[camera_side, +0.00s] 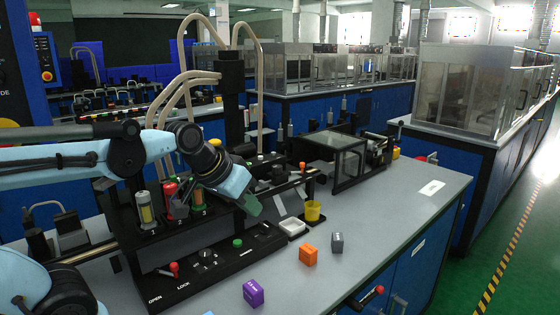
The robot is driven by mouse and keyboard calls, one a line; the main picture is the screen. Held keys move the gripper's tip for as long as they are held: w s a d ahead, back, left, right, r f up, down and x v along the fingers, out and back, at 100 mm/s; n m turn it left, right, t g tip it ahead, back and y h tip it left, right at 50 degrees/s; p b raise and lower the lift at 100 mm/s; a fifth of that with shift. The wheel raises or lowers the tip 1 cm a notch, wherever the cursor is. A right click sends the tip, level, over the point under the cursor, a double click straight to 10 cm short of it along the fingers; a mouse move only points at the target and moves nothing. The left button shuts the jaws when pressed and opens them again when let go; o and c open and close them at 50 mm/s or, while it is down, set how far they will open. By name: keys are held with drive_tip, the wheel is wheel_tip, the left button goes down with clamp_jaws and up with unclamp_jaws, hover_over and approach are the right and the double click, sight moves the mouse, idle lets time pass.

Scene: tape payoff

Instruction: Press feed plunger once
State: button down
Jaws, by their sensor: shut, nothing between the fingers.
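A black control panel (225,262) lies along the front of the station. It carries a red-knobbed lever (174,268) between the words OPEN and LOCK, a dark round knob (206,255) and a green button (238,243). No label in view names the feed plunger, so I cannot tell for certain which control it is. My gripper (252,206) is shut and empty, reaching in from the left and tilted down. It hangs above the right part of the panel, above and slightly right of the green button, apparently not touching it. My wrist hides part of the station behind.
Numbered holders with capped cylinders (146,208) stand left of my gripper. Purple (253,293), orange (308,255) and grey (337,243) blocks sit on the grey bench (400,215). Its right side is mostly clear.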

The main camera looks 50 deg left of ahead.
drive_tip(key=w+a+r+n, duration=0.5)
drive_tip(key=w+a+r, duration=0.2)
drive_tip(key=a+r, duration=0.5)
wheel_tip(320, 180, up, 5)
drive_tip(key=n+t+y, duration=0.2)
drive_tip(key=n, duration=0.2)
hover_over(211, 141)
drive_tip(key=shift+a+r, duration=0.1)
drive_tip(key=shift+r, duration=0.05)
drive_tip(key=shift+f, duration=4.45)
drive_tip(key=shift+f, duration=0.4)
